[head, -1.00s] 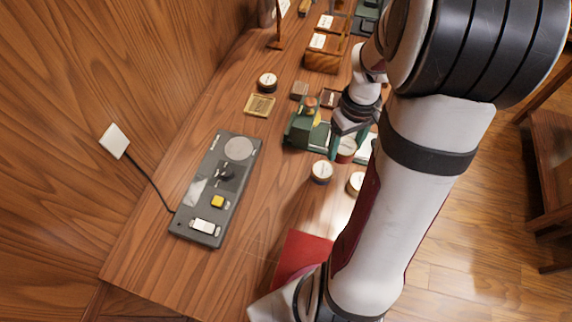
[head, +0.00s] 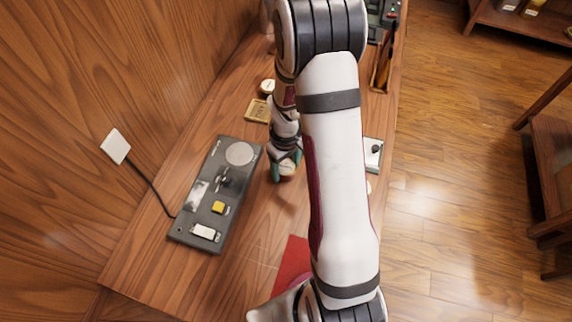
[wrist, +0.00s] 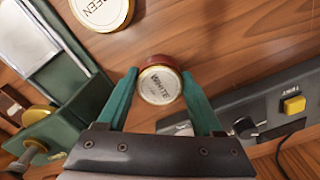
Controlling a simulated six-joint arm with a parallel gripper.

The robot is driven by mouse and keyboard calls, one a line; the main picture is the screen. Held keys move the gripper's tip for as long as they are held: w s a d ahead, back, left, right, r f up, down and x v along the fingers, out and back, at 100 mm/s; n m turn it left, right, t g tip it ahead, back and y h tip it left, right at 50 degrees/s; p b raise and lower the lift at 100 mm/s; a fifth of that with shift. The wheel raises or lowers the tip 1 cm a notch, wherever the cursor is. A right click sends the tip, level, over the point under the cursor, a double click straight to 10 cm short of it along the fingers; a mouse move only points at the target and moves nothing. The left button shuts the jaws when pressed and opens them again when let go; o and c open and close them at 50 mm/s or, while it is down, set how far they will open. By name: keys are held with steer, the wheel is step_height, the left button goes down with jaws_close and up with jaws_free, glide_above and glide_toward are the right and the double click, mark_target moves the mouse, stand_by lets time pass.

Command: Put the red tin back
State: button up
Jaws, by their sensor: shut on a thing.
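The red tin (wrist: 160,84) has a dark red side and a pale lid marked WHITE. In the wrist view it is between the two teal fingertips of my gripper (wrist: 159,76), which is shut on it. In the head view my gripper (head: 284,172) and the tin (head: 287,169) are right of the grey panel, over the wooden table (head: 130,270). I cannot tell how high the tin is held. A second tin (wrist: 103,10), marked GREEN, stands at the top of the wrist view.
The grey panel (head: 190,222) has a round plate, a black knob and a yellow button (head: 218,208). A green device (wrist: 85,95) is at the wrist view's left. A gold tray (head: 257,111) lies beyond my gripper. A red mat (head: 291,262) is partly behind my arm.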

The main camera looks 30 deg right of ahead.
mark_target(286, 167)
steer(key=shift+f, duration=0.1)
steer(key=o, duration=1.5)
step_height(286, 167, up, 12)
steer(key=s+a+r+m, duration=0.2)
steer(key=s+a+r, duration=0.1)
steer(key=s, duration=0.3)
steer(key=s+a+r+m+y, duration=0.1)
steer(key=s+a+r+m, duration=0.2)
steer(key=s+a, duration=0.2)
steer(key=s+a+r+m, duration=0.2)
steer(key=s+a, duration=0.3)
steer(key=s, duration=0.4)
steer(key=shift+r+m+y, duration=0.4)
steer(key=shift+r, duration=0.1)
